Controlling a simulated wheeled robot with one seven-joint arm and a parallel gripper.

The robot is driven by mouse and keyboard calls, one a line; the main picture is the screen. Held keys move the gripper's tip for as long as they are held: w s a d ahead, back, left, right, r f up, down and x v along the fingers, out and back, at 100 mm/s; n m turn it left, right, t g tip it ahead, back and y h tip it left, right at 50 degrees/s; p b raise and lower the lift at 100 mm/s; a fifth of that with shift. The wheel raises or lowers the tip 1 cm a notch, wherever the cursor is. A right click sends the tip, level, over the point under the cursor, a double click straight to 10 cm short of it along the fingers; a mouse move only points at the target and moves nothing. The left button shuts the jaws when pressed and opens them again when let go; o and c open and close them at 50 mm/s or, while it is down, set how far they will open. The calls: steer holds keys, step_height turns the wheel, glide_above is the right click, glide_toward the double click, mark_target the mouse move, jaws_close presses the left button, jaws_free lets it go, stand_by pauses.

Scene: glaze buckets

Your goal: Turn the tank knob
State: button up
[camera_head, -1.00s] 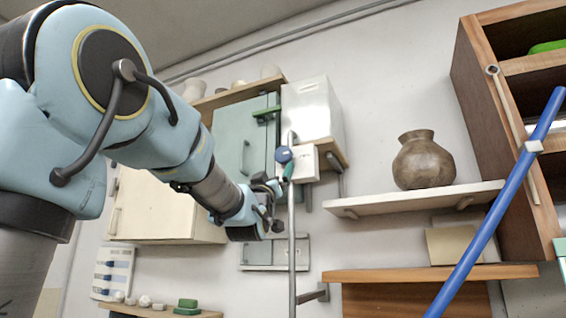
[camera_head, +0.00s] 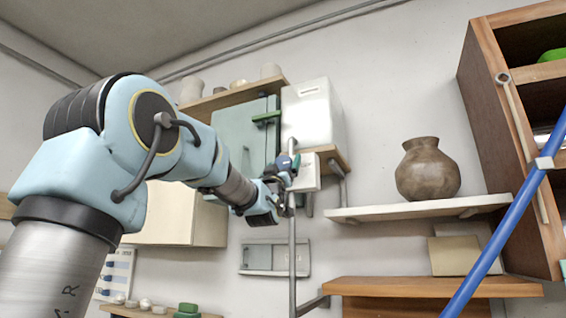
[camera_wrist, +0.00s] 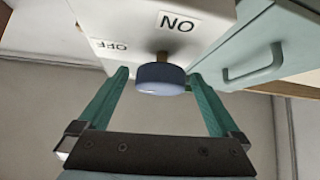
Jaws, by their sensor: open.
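The blue round knob (camera_wrist: 161,78) sits on a short brass-coloured stem under a white box (camera_wrist: 140,25) in the wrist view. An ON label (camera_wrist: 179,23) and an OFF label (camera_wrist: 109,46) appear upside down on the box. My gripper (camera_wrist: 158,74) is open, with one teal finger on each side of the knob. Gaps show between the fingers and the knob. In the head view, my gripper (camera_head: 291,166) is at the small white box (camera_head: 308,174), below the large white tank (camera_head: 312,112). The knob is hard to make out there among the fingers.
A vertical metal pipe (camera_head: 292,255) runs close by my gripper. A teal cabinet (camera_head: 240,135) hangs just left of the box. A brown vase (camera_head: 427,170) stands on a shelf to the right. A blue pole (camera_head: 497,240) slants across the right foreground.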

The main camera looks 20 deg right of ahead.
steer(key=shift+c, duration=0.2)
steer(key=c, duration=1.3)
steer(key=m+h+b, duration=0.1)
steer(key=m+g+h+b, duration=0.1)
steer(key=m+b, duration=0.1)
steer(key=shift+a+f+g, duration=0.1)
steer(key=shift+f+g, duration=0.2)
steer(key=shift+c, duration=0.2)
steer(key=shift+r+m+g+h+b, duration=0.3)
steer(key=shift+m+g+h+b, duration=0.65)
steer(key=shift+m, duration=0.25)
steer(key=o, duration=1.4)
steer(key=shift+f, duration=0.1)
steer(key=b+v, duration=0.5)
steer(key=v, duration=0.5)
steer(key=shift+s+f+b, duration=0.15)
steer(key=shift+f+b, duration=0.2)
steer(key=shift+b, duration=0.05)
